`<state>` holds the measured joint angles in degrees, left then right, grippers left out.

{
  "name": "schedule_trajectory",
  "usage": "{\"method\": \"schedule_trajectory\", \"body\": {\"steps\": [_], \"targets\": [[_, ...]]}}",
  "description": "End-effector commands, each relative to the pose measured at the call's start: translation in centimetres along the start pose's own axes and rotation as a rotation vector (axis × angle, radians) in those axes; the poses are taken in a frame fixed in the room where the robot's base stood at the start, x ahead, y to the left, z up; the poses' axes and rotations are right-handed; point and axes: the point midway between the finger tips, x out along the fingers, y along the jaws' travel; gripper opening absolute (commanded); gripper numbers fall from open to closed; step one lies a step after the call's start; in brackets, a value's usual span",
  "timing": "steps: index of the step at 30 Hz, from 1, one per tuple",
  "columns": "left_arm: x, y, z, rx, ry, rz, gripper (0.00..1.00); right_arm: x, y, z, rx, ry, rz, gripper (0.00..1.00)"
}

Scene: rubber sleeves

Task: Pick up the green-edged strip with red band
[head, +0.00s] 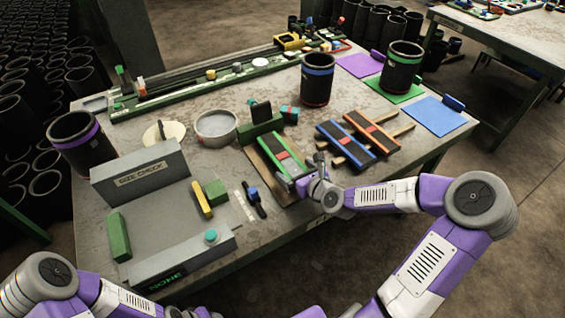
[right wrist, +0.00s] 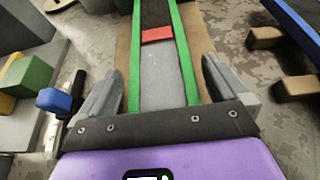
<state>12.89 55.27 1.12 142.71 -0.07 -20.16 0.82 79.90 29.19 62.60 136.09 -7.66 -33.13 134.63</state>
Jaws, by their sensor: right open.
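The green-edged strip with a red band (head: 281,156) lies on a brown board (head: 262,170) near the table's front edge. In the right wrist view the strip (right wrist: 165,75) runs away from me, with green edges, a grey near part, a red band and a dark far part. My right gripper (head: 301,178) is at the near end of the strip. In the right wrist view its open fingers (right wrist: 163,85) stand on either side of the strip, with gaps at both sides. My left gripper is not in view; only part of the left arm shows at lower left.
A blue-edged strip (head: 345,144) and an orange-edged strip (head: 371,133) lie on wooden bars to the right. A grey check station (head: 150,185) with green and yellow blocks stands left. A black clamp-like tool with a blue part (head: 253,195) lies close by. Black sleeves stand behind.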

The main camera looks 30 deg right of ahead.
Motion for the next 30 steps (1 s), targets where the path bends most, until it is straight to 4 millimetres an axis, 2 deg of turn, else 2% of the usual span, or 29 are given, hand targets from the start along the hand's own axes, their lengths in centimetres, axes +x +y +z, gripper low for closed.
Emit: {"method": "schedule_trajectory", "body": {"steps": [4,12,23,30], "targets": [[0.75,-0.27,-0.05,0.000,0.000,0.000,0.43,1.18,0.06,-0.04,-0.001,-0.001,0.001,1.00],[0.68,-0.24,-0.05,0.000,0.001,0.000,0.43,1.28,0.03,0.11,0.000,0.000,0.000,1.00],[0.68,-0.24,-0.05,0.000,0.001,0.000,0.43,1.27,0.04,0.08,0.000,0.000,0.001,0.47],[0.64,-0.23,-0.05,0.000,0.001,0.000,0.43,1.24,0.04,0.14,-0.001,0.000,0.001,0.47]]}}
